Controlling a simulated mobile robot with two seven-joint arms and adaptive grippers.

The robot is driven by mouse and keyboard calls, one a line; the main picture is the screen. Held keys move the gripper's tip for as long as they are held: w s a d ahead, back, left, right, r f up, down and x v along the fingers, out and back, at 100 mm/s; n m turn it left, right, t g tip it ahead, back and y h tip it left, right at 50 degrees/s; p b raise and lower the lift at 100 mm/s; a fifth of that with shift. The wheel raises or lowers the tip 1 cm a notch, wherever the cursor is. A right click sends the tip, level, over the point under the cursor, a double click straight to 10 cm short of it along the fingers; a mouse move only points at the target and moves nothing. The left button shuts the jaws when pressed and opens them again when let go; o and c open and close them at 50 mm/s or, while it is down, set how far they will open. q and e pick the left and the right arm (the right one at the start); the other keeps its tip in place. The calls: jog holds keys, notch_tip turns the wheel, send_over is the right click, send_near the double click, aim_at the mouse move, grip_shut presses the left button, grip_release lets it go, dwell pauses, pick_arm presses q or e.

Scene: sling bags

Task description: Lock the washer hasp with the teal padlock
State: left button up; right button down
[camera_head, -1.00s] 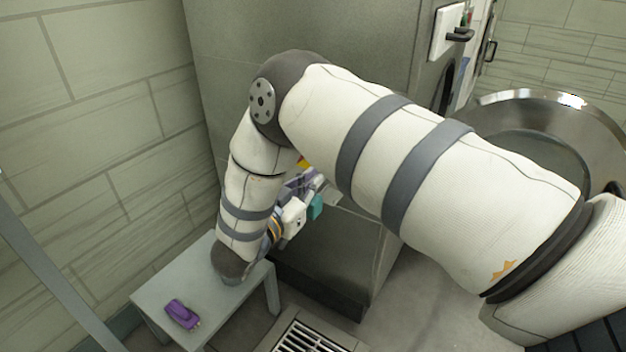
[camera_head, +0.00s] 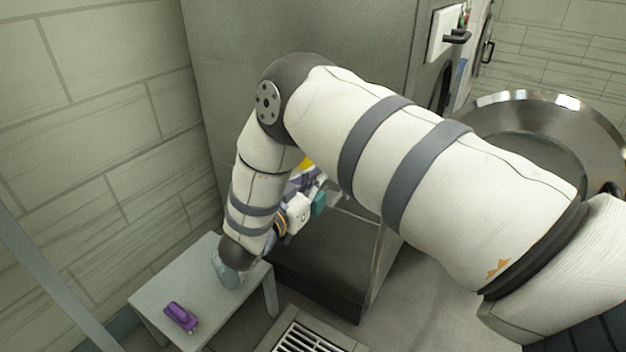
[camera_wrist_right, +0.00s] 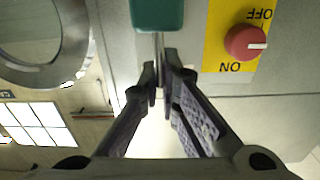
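The teal padlock shows its body (camera_wrist_right: 157,14) at the top edge of the right wrist view and as a small teal block (camera_head: 318,203) in the head view. A thin grey metal piece, which looks like its shackle seen edge-on, runs from the body between the fingertips. My right gripper (camera_wrist_right: 161,82) is nearly closed around that piece, in front of the grey washer panel. The hasp cannot be made out, nor whether the shackle touches it. My left gripper is not in view.
A yellow ON/OFF plate with a red knob (camera_wrist_right: 246,42) is close beside the right fingertips. A round metal door ring (camera_wrist_right: 72,62) is at left. A purple object (camera_head: 181,317) lies on the grey bench (camera_head: 150,302). A floor drain (camera_head: 308,338) is in front.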

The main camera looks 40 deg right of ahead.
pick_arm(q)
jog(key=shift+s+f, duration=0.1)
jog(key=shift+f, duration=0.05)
pick_arm(e)
jog(key=shift+x, duration=2.75)
jog(key=shift+f, duration=0.15)
jog(key=c, duration=1.1)
grip_release()
jog(key=shift+a, duration=0.1)
jog(key=shift+p+v, duration=0.35)
jog(key=shift+v, duration=3.1)
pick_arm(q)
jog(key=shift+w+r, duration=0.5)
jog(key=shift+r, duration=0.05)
